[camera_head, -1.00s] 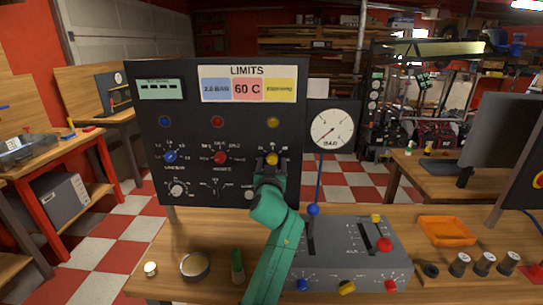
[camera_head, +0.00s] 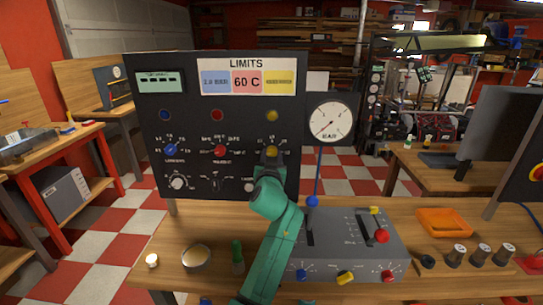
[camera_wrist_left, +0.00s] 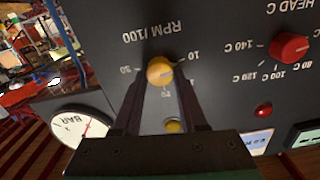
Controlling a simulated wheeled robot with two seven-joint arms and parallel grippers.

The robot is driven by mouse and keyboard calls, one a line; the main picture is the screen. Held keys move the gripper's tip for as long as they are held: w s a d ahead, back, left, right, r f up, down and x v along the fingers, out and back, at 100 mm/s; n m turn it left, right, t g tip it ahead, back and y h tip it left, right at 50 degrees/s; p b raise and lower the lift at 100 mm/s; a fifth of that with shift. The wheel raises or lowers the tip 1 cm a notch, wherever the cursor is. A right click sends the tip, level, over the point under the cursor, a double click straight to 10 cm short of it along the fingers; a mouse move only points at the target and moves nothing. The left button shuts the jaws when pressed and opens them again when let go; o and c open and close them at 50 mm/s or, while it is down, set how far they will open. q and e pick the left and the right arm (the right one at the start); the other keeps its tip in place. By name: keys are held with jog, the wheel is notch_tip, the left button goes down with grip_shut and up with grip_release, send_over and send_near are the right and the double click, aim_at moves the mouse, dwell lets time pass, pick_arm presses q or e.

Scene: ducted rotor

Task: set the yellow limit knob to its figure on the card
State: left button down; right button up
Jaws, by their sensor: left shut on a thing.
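The yellow limit knob (camera_wrist_left: 160,70) is on the dark upright panel (camera_head: 148,120). In the left wrist view it sits between the fingertips of my left gripper (camera_wrist_left: 161,78), which is shut on it. The print around it reads RPM /100, upside down, with 10 and 30 legible; I cannot tell its exact setting. In the head view my left gripper (camera_head: 271,154) covers part of the knob. The LIMITS card (camera_head: 247,64) is at the panel's top; its red part reads 60 C, and its yellow part (camera_head: 280,83) is too small to read. My right gripper is not in view.
The red knob (camera_head: 219,151) and blue knob (camera_head: 170,149) are left of my gripper. A BAR gauge (camera_head: 330,119) stands right of the panel. A grey lever box (camera_head: 350,245), an orange tray (camera_head: 444,222) and several small cylinders are on the bench.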

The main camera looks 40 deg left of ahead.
pick_arm(q)
jog(key=m+p, duration=0.1)
jog(key=m, duration=0.2)
jog(key=shift+m, duration=0.4)
jog(key=m+p, duration=0.1)
jog(key=m, duration=0.3)
jog(key=shift+m, duration=0.4)
jog(key=c, duration=0.6)
grip_release()
jog(key=shift+o, duration=0.8)
jog(key=shift+w+a+f, duration=0.15)
jog(key=shift+a+f, duration=0.05)
jog(key=shift+a, duration=0.05)
jog(key=shift+d, duration=0.1)
